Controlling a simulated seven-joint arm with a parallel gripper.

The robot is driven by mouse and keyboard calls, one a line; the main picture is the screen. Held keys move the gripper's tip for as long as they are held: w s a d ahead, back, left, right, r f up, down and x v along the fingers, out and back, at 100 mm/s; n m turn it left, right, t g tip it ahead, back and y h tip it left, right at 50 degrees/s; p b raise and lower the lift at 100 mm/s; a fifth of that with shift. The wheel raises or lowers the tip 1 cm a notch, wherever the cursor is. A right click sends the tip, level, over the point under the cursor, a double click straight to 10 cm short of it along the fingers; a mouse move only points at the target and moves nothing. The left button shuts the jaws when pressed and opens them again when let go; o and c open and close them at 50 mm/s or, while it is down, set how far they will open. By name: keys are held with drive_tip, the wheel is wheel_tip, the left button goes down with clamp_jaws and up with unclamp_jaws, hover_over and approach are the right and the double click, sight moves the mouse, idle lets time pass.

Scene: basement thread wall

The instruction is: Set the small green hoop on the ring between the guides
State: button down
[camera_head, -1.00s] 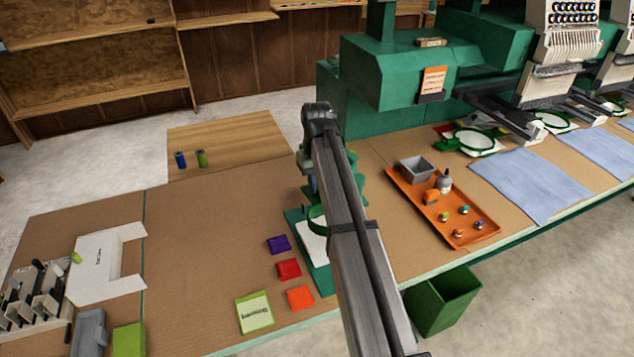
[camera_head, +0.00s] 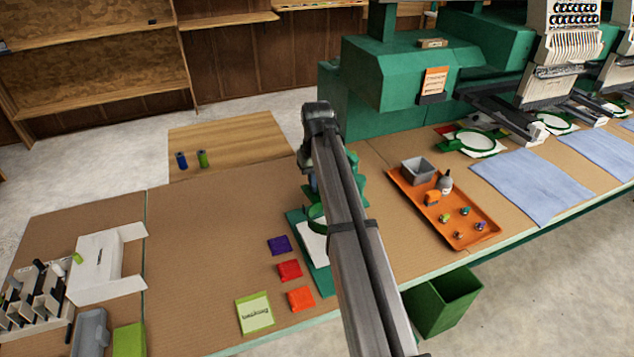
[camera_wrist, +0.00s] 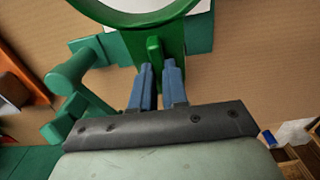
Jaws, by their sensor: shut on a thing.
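The small green hoop (camera_wrist: 182,16) fills the top edge of the wrist view, with white showing inside it. Its upright green tab (camera_wrist: 154,48) stands between the blue fingers of my gripper (camera_wrist: 157,72), which is shut on it. In the head view the hoop (camera_head: 315,216) shows only in part, left of my arm, over a white area on a green fixture (camera_head: 298,222). My arm hides the rest of the hoop and most of my gripper there. I cannot tell whether the hoop touches the ring, and the guides are not clearly seen.
A teal-green bracket (camera_wrist: 70,70) stands left of my fingers in the wrist view. Coloured packets (camera_head: 289,270) lie left of the fixture. An orange tray (camera_head: 408,192) with a grey box and small items sits to the right. The large green machine (camera_head: 400,75) stands behind.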

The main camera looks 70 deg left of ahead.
sight(317, 194)
drive_tip(key=shift+f, duration=2.2)
idle(1.0)
drive_tip(key=c, duration=1.1)
unclamp_jaws()
drive_tip(key=shift+o, duration=0.2)
drive_tip(key=shift+r, duration=0.1)
drive_tip(key=shift+r, duration=3.45)
